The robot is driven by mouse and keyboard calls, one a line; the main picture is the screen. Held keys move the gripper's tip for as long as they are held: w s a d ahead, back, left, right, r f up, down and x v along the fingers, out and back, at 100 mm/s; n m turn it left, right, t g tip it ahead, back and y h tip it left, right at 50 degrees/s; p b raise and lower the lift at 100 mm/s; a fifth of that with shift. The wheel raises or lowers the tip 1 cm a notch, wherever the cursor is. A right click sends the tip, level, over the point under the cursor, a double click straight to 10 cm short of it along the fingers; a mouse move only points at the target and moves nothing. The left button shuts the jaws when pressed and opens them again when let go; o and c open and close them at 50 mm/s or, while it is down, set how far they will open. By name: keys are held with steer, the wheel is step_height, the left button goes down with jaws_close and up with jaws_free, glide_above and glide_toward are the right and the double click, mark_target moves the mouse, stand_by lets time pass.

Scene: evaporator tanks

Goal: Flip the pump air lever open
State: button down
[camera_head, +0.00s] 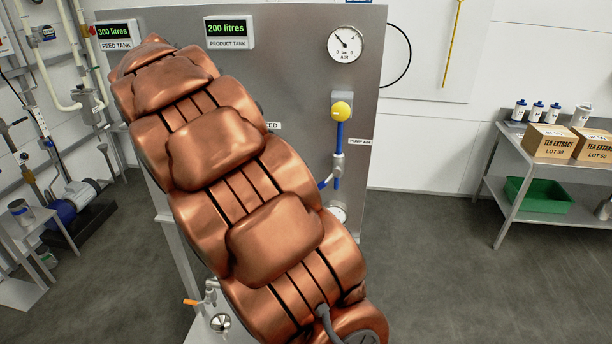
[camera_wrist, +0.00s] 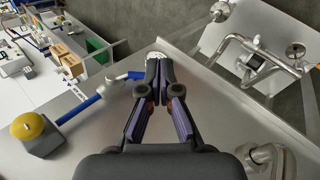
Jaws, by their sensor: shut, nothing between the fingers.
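In the head view the PUMP AIR label (camera_head: 360,142) is on the steel panel, beside a small metal valve (camera_head: 338,163) on a blue air pipe (camera_head: 339,136). A short blue piece (camera_head: 325,183) shows below the valve, partly behind my arm; I cannot tell for sure if it is the lever. In the wrist view the valve (camera_wrist: 113,88) has blue parts on both sides, one ending near my fingertips. My gripper (camera_wrist: 159,58) is shut and empty, just right of that blue end; contact cannot be told. My gripper is hidden in the head view.
A yellow knob (camera_head: 341,111) sits above the valve, below a pressure gauge (camera_head: 345,44). Bent steel pipes (camera_wrist: 255,60) stand to the right in the wrist view. A bench (camera_head: 512,160) with boxes is at the right; the floor before it is clear.

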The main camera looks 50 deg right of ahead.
mark_target(325, 182)
steer(key=w+d+r+m+g+h+p, duration=0.1)
steer(key=w+d+r+m+p, duration=0.15)
steer(key=w+d, duration=0.35)
steer(key=w+b+x, duration=0.1)
steer(key=b+x, duration=0.1)
steer(key=x, duration=1)
steer(key=shift+w+d+f+h, duration=0.2)
steer(key=shift+d+f+h, duration=0.05)
steer(key=shift+d+h, duration=0.1)
steer(key=shift+s+b, duration=0.1)
steer(key=shift+b, duration=0.2)
